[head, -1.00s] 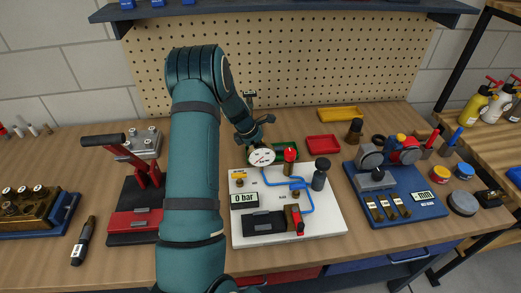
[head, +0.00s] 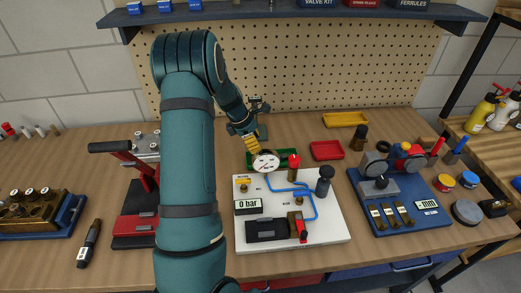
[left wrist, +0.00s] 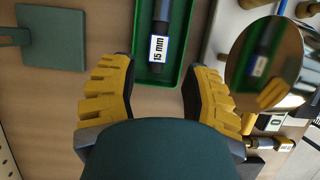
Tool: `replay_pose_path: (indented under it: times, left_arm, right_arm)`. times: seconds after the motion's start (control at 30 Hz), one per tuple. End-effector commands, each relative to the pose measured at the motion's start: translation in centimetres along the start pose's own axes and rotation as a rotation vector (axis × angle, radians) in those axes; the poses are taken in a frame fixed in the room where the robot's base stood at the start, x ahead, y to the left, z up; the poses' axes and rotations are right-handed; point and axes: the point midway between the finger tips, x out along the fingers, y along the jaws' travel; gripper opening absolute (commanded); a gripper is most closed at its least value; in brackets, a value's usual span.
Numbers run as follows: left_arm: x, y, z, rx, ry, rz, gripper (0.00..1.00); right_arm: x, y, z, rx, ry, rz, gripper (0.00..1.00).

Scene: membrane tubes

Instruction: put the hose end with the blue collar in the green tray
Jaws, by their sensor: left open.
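The green tray (head: 289,154) lies behind the white gauge board in the head view, partly hidden by the gauge. In the left wrist view the tray (left wrist: 178,72) is at the top centre. A dark hose end (left wrist: 161,10) with a blue band and a white "15 mm" label lies inside it, near the tray's end wall. My left gripper (head: 253,151) is beside the tray in the head view. In the left wrist view its yellow fingers (left wrist: 157,85) are wide apart, empty, either side of the tray end. My right gripper is not in view.
The round gauge (head: 265,162) stands close in front of the tray, on the white board (head: 333,232). A red tray (head: 326,151) and a yellow tray (head: 345,119) are to the right. A dark labelled piece (head: 89,243) lies at left.

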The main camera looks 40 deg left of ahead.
Motion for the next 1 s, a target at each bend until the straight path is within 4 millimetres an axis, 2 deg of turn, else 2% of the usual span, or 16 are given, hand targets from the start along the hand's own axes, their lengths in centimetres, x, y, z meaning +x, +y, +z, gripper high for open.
replay_pose_path:
  times: [0.03, 0.1, 0.3, 1.0]
  left_arm:
    - [-1.1, 0.0, 0.1, 0.000, -0.001, 0.002, 0.47]
    - [-2.1, 0.1, 0.1, 0.000, -0.002, 0.003, 0.47]
    - [-3.6, 0.0, 0.2, 0.001, -0.002, 0.002, 0.47]
    - [-3.8, 0.1, 0.2, 0.001, -0.004, 0.002, 0.47]
  right_arm:
    - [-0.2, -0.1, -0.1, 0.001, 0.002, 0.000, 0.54]
    - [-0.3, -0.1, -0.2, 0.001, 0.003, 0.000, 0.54]
    - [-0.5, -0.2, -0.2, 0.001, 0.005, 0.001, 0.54]
    - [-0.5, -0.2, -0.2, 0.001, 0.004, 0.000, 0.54]
